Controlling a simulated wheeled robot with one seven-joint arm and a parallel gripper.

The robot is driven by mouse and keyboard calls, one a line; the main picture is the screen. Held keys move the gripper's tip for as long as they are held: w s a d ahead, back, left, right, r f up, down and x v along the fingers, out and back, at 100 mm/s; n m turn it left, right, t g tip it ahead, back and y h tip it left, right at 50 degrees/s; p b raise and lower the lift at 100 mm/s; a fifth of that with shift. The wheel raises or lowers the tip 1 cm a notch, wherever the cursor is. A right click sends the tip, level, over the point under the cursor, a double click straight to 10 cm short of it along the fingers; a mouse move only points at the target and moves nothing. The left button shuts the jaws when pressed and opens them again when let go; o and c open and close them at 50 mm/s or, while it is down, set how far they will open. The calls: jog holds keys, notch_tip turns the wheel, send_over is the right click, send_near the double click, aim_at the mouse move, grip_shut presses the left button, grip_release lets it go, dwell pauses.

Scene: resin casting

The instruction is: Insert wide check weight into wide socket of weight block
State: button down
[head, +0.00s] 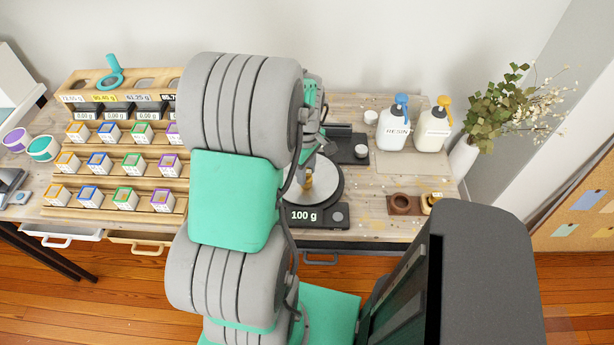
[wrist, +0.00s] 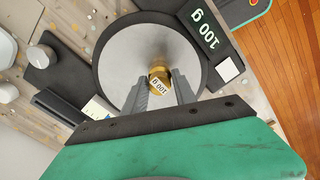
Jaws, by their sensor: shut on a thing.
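The scale's display reads 100 g. My gripper is shut on the weight; in the head view my arm hides part of it. The brown weight block (head: 403,206) lies on the table right of the scale, with a round dark socket showing. A smaller brass piece (head: 431,198) is at its right end.
A resin bottle (head: 394,128) and a second white bottle (head: 434,128) stand behind the block on a tray. A plant (head: 495,110) is at the far right. A wooden rack with several small boxes (head: 126,198) fills the left. Table between scale and block looks clear.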

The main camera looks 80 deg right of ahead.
jog(key=shift+r+p, duration=1.75)
jog(key=shift+r, duration=0.75)
